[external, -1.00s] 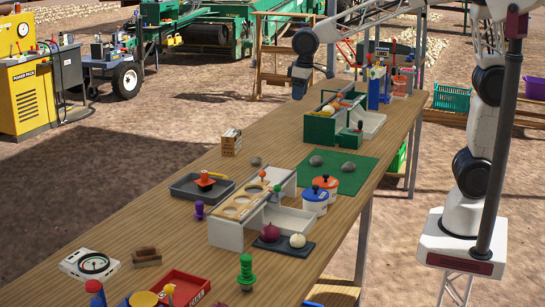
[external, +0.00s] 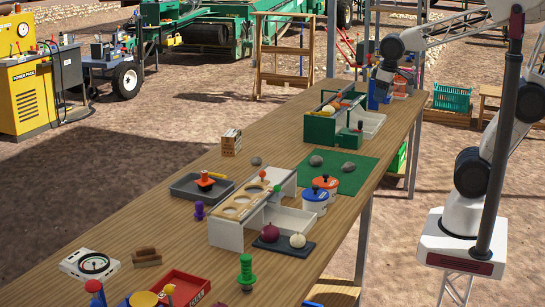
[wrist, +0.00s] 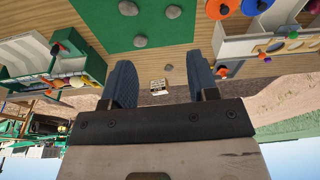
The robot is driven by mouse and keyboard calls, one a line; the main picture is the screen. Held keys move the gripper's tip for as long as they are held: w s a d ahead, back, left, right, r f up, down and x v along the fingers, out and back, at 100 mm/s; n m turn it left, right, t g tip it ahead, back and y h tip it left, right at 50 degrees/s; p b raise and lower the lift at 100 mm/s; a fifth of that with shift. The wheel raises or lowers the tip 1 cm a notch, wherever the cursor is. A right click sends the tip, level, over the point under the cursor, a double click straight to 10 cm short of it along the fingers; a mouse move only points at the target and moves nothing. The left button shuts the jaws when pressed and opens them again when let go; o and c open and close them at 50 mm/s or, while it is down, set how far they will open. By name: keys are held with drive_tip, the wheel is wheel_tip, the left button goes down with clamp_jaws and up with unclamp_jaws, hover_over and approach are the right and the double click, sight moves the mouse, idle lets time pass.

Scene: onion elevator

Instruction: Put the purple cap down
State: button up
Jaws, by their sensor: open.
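A small purple cap-like piece (external: 199,210) stands on the wooden table beside the left end of the white sorting stand, near the grey tray. It is too small to make out closely. I cannot pick out the purple piece with certainty in the wrist view.
The white sorting stand (external: 240,235) has round holes. A grey tray (external: 180,188) holds an orange piece. A green sorting stand (external: 318,131), a green mat (external: 365,178) with stones and two lidded pots lie farther along.

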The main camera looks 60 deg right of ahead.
drive_tip(key=s+d+f, duration=0.2)
drive_tip(key=s+f, duration=0.1)
drive_tip(key=s, duration=0.5)
drive_tip(key=shift+d+m, duration=0.2)
drive_tip(key=shift+m, duration=0.1)
idle(0.9)
